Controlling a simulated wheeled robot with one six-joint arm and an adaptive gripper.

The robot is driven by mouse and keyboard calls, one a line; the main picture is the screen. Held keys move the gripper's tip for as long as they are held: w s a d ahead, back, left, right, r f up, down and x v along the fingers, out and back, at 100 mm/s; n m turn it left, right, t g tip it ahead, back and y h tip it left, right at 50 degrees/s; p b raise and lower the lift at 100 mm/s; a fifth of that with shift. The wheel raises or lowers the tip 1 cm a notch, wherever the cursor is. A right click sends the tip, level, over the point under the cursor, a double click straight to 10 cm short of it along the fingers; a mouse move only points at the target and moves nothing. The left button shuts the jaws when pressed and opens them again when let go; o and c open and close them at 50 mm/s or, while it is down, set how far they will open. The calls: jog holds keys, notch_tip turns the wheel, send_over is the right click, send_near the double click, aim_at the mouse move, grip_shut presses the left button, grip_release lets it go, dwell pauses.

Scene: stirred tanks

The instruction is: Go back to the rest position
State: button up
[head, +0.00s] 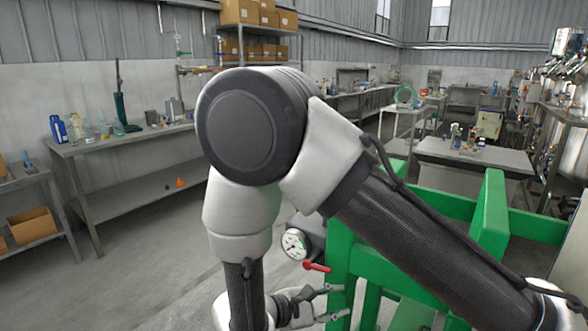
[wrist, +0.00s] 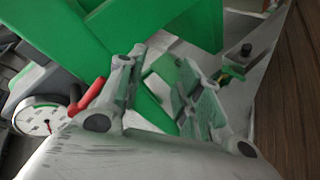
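My gripper (head: 339,300) is low in the head view, beside a green frame (head: 341,262). Its two fingers stand apart with nothing held between them. The wrist view shows the same spread fingers (wrist: 160,68) with green frame bars (wrist: 120,25) close behind; whether they touch a bar I cannot tell. My arm bends across the middle of the head view and hides part of the room.
A round gauge (head: 294,243) and a red lever handle (head: 316,267) are close to my gripper. A workbench (head: 140,138) with bottles stands at left, a grey table (head: 475,157) behind the frame. Steel tanks (head: 567,45) are at right. Open floor lies at lower left.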

jog(key=s+d+r+m+g+y, duration=0.1)
jog(key=s+d+r+m+y, duration=0.2)
jog(key=d+r, duration=0.6)
jog(key=s+d+r+m+y, duration=0.4)
jog(key=d+r+m, duration=0.3)
jog(key=d+r, duration=0.2)
jog(key=s+d+r+m+g+y, duration=0.1)
jog(key=s+d+r+m+y, duration=0.3)
jog(key=d+r, duration=0.5)
jog(key=shift+d+r+m+g+y, duration=0.35)
jog(key=shift+r+m+y, duration=0.2)
jog(key=shift+m, duration=0.35)
